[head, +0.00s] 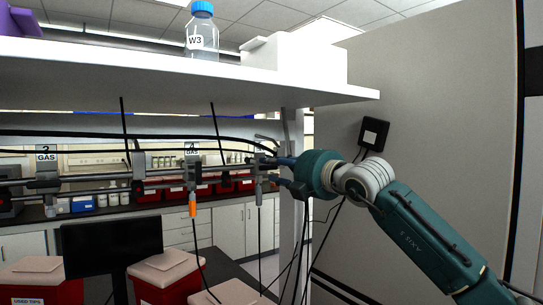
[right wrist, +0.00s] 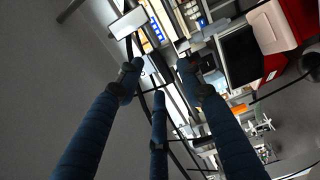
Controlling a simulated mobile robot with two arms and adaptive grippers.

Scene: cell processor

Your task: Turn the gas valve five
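A row of gas valves runs along horizontal pipes under the shelf in the head view. The valve with tag 4 (head: 192,150) has an orange fitting (head: 193,205) below it. To its right is another valve (head: 260,162), likely five; its tag is partly hidden and unreadable. My right gripper (head: 282,170) comes from the right, with its fingers at this valve's right side; contact cannot be told. In the right wrist view, the blue fingers of the right gripper (right wrist: 158,72) are spread apart, with a blank-looking white tag (right wrist: 127,22) beyond them. My left gripper is out of view.
A white shelf (head: 180,68) above carries a blue-capped W3 bottle (head: 201,35) and a white box (head: 293,62). A grey wall panel (head: 440,110) stands at right. Hoses hang below the pipes. Red bins (head: 165,280) and a dark monitor (head: 110,245) stand lower left.

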